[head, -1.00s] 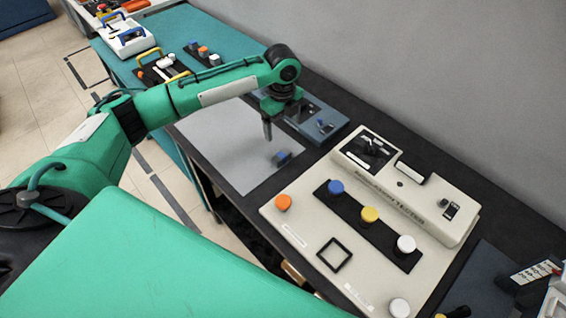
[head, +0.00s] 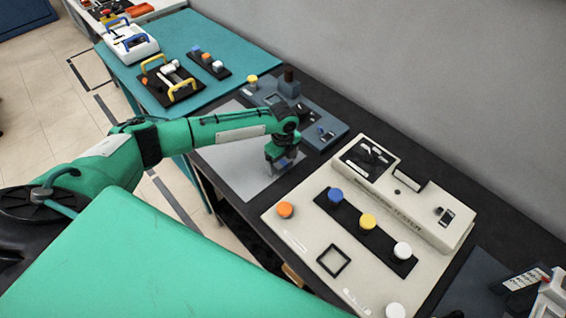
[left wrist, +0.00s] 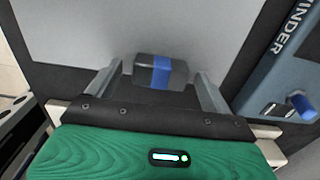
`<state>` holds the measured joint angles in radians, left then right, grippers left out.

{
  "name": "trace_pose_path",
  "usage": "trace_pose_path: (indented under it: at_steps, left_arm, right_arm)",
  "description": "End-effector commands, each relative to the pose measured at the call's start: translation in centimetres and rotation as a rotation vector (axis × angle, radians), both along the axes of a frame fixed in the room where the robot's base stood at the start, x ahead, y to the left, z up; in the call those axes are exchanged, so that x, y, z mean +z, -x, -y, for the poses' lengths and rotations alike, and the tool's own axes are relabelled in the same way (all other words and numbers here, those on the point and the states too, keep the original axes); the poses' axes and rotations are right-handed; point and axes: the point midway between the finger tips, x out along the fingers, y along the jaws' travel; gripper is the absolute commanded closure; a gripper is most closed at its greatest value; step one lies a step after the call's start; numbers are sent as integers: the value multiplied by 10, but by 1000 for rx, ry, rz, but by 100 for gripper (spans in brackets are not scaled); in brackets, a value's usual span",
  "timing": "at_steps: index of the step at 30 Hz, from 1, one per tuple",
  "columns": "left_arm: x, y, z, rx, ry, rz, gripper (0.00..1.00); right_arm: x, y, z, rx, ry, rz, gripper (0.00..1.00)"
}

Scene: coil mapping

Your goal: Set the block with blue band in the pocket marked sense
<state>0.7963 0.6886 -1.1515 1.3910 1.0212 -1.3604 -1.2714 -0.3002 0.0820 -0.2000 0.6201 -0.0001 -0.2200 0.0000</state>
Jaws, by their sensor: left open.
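The block with blue band (left wrist: 162,70) is dark grey with a blue stripe around its middle and lies on the grey mat (left wrist: 90,35). In the left wrist view it lies between the two fingers of my left gripper (left wrist: 158,88), which is open, with a finger on each side. In the head view my left gripper (head: 274,170) points down at the mat (head: 225,155) and hides most or all of the block. A square black frame (head: 334,260) is on the front of the beige tester panel (head: 290,260). Its label is too small to read, so I cannot tell which pocket is marked sense. My right gripper is not in view.
The tester panel carries orange (head: 285,209), blue (head: 335,195), yellow (head: 368,221) and white (head: 402,250) knobs. A blue-grey winder unit (head: 325,130) stands close behind the mat. A teal table (head: 225,40) with several fixtures is farther left.

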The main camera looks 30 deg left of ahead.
Motion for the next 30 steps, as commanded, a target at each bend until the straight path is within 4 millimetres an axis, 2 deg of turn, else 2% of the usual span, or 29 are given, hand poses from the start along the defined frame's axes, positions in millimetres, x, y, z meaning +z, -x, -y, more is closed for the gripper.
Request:
trace_pose_path:
  at_steps: [7, 8, 15, 17, 25, 30]
  left_arm:
    - [-3, 0, 0, 0, 0, 0, 16]
    - [-3, 0, 0, 0, 0, 0, 20]
    - [-3, 0, 0, 0, 0, 0, 67]
    - [-2, 0, 0, 0, 0, 1, 72]
    - [0, -1, 0, 0, 1, 2, 72]
    - [14, -1, 0, -1, 1, 3, 72]
  right_arm:
    - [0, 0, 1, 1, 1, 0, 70]
    - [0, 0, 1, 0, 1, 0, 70]
    - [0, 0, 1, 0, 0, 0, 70]
    - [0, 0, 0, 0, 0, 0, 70]
    - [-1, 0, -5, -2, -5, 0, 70]
    - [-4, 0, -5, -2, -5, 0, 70]
